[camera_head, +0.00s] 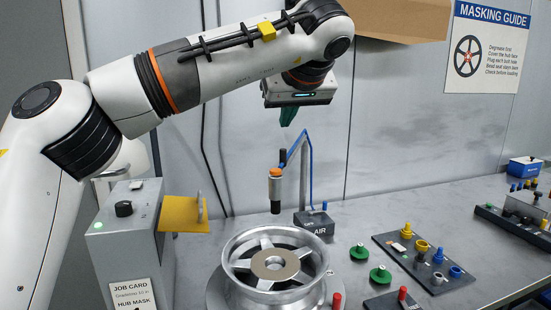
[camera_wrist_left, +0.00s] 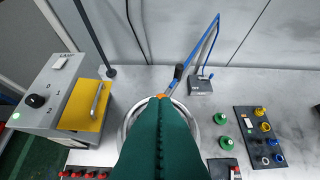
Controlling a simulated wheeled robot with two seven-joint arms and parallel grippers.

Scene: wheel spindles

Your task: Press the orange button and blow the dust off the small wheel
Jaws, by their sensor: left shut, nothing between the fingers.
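A silver spoked wheel (camera_head: 322,262) lies flat on a round stand at the front middle of the bench. Above its far side hangs a dark air nozzle with an orange band (camera_head: 275,172), beside a post with a blue hose on a base marked AIR (camera_head: 314,222). In the left wrist view a small orange patch (camera_wrist_left: 161,96) shows just past the fingertips. My left gripper (camera_head: 288,116) is shut and empty, its dark green fingers pointing down, well above the nozzle. In the wrist view the fingers (camera_wrist_left: 159,105) hide most of the wheel. Dust cannot be made out. My right gripper is out of view.
A grey box (camera_head: 122,245) with a black knob, green light and yellow flap (camera_head: 183,214) stands left of the wheel. Right of it lie green plugs (camera_head: 380,274) and a dark tray (camera_head: 420,285) with coloured plugs. A masking guide hangs on the wall.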

